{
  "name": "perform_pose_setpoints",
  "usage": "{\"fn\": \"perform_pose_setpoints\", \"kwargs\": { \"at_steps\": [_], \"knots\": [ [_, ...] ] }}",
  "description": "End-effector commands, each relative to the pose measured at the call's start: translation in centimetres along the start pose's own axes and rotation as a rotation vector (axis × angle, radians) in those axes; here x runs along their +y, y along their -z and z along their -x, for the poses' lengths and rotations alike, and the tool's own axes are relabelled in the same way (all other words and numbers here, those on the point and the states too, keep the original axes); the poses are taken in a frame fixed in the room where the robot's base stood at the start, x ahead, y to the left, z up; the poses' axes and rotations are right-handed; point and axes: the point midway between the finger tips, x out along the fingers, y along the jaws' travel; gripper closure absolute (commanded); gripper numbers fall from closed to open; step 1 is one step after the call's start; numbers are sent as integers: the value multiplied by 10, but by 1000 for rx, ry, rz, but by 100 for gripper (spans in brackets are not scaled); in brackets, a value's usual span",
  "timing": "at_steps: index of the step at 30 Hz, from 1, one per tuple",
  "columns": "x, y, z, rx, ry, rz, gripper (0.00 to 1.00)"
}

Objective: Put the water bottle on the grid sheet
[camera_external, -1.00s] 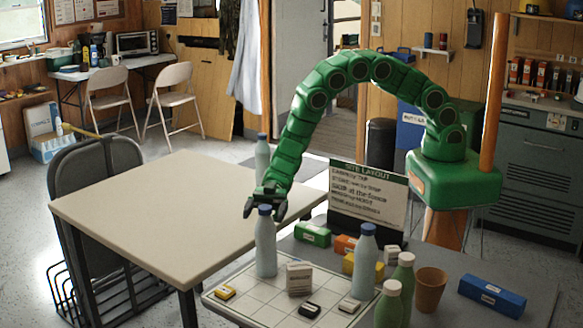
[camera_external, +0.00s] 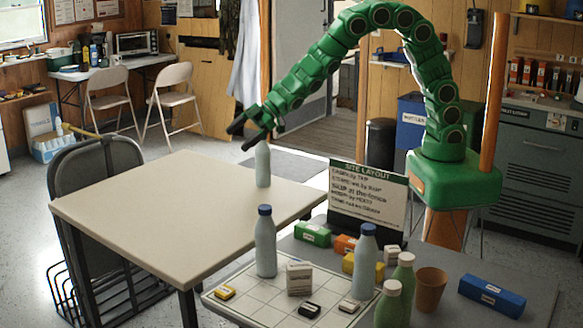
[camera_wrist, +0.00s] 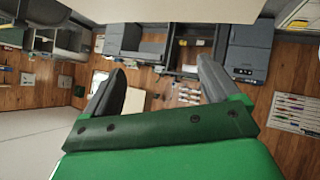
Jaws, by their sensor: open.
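Three pale blue bottles with blue caps look alike. One (camera_external: 262,168) stands upright on the cream table near its back right edge, its cap hidden behind my gripper. A second bottle (camera_external: 265,246) stands upright on the white grid sheet (camera_external: 249,292), at its back left part. A third bottle (camera_external: 365,260) stands at the sheet's right side. My gripper (camera_external: 240,134) is open and overlaps the top of the bottle on the cream table; I cannot tell whether it touches it. In the wrist view my gripper (camera_wrist: 160,85) has its fingers apart, with no bottle between them.
The grid sheet also holds a white box (camera_external: 299,278) and smaller yellow, black and white items. Two green bottles (camera_external: 389,305), a brown cup (camera_external: 429,291), a blue box (camera_external: 492,296) and a sign (camera_external: 368,200) stand nearby. The cream table (camera_external: 165,215) is otherwise clear.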

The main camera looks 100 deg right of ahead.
Motion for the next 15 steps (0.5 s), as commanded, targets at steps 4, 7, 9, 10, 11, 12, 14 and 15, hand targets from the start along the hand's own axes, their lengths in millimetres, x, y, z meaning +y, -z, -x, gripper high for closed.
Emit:
{"fn": "perform_pose_setpoints", "kwargs": {
  "at_steps": [4,7,9,10,11,12,14,15],
  "knots": [
    [25,-14,44,-106,-77,-46,10],
    [35,-28,73,-182,-117,-82,10],
    [41,-37,95,-234,-141,-109,10],
    [42,-42,104,-257,-150,-122,10],
    [44,-46,114,-277,-159,-133,10],
    [45,-51,127,-307,-170,-150,10],
    [46,-60,146,-348,-183,-174,10],
    [45,-66,159,-381,-190,-193,10]
  ]
}}
